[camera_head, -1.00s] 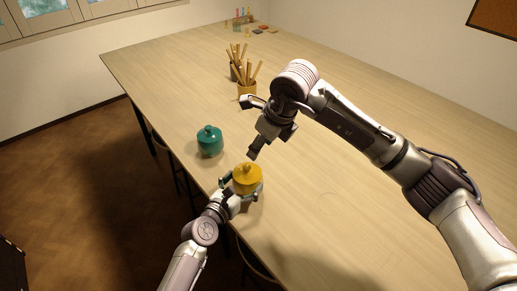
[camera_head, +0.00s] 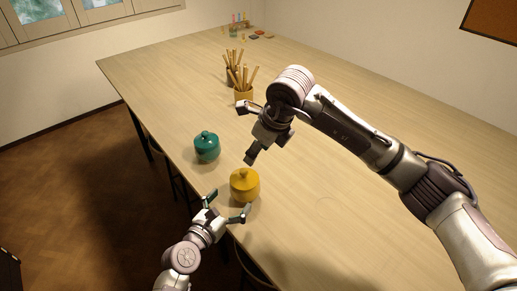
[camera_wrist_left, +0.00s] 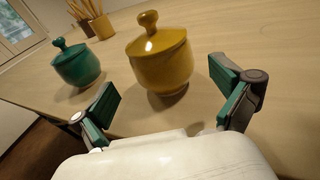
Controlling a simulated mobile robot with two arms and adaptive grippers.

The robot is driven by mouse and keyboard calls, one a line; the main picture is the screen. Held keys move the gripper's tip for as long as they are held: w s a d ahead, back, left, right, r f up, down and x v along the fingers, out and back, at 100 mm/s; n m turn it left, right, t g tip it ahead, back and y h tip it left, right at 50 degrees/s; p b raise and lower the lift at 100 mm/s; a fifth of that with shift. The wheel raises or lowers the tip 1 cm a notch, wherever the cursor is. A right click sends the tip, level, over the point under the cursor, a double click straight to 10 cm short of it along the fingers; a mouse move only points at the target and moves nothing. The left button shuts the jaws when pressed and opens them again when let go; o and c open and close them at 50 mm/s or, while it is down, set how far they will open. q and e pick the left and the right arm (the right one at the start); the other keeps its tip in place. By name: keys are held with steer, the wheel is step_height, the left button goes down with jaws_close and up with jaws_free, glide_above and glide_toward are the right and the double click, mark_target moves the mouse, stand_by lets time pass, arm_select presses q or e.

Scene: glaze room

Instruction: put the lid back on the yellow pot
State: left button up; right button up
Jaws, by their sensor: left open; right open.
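The yellow pot (camera_head: 245,188) stands upright near the table's left edge, with its knobbed yellow lid (camera_head: 244,175) seated on top. In the left wrist view the pot (camera_wrist_left: 163,75) and the lid (camera_wrist_left: 155,38) show close up, and the lid looks level on the rim. My left gripper (camera_head: 226,206) is open and empty, just in front of the pot and apart from it. Its green-padded fingers (camera_wrist_left: 168,104) spread on both sides below the pot in the wrist view. My right gripper (camera_head: 248,132) is open and empty above the table, behind the yellow pot.
A lidded teal pot (camera_head: 206,147) stands behind and left of the yellow pot; it also shows in the left wrist view (camera_wrist_left: 77,66). Holders with wooden sticks (camera_head: 243,95) stand farther back. Small coloured items (camera_head: 240,22) lie at the far end. The table's right side is clear.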

arm_select(q)
steer(key=f+v, duration=0.1)
steer(key=v, duration=0.5)
steer(key=shift+r, duration=0.5)
steer(key=shift+s, duration=0.1)
